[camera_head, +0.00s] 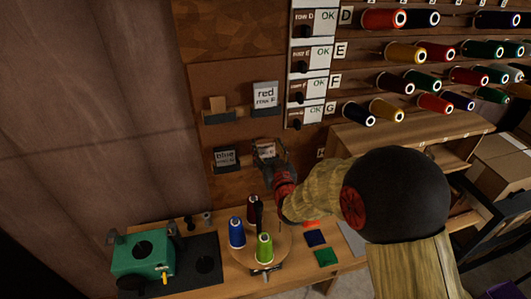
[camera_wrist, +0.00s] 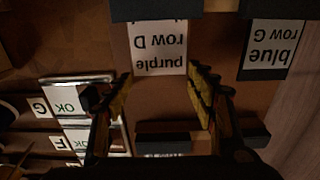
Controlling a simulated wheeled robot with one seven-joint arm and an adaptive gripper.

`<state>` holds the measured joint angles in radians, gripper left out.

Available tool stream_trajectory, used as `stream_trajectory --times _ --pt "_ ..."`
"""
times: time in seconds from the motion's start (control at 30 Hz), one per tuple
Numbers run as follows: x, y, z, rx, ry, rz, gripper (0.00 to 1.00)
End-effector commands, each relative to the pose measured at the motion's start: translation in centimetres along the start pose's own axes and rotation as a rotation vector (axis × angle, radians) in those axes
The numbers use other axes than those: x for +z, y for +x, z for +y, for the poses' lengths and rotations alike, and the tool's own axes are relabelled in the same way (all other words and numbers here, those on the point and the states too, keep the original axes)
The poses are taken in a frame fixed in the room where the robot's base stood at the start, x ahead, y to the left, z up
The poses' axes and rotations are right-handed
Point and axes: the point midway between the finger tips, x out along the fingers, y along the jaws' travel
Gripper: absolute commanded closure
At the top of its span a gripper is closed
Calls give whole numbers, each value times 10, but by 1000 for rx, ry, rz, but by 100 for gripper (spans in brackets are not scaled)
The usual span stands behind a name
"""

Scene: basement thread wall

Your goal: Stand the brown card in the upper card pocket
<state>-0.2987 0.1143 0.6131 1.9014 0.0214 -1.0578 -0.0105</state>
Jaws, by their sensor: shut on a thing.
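My gripper (camera_head: 268,160) is at the lower right card pocket on the brown board. In the wrist view, which is upside down, its fingers (camera_wrist: 160,80) lie at both side edges of a white card reading "purple row D" (camera_wrist: 158,50). That card's lower end is hidden behind the dark pocket lip (camera_wrist: 160,10). No card lettered "brown" is readable. The upper right pocket holds a card reading "red row E" (camera_head: 265,94).
A "blue row G" card (camera_head: 225,155) stands in the lower left pocket. Thread racks with several spools (camera_head: 405,52) fill the right side. Below, a bench holds a green device (camera_head: 143,255) and a round stand with a blue cone (camera_head: 236,232) and others.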

Motion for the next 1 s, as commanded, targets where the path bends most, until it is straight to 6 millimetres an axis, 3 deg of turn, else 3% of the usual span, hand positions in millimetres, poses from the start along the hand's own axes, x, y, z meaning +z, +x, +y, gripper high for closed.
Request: stream_trajectory --times 0.7,1.0 --pt "-40 0 0 0 0 1 56" --pt "-45 0 0 0 0 0 56"
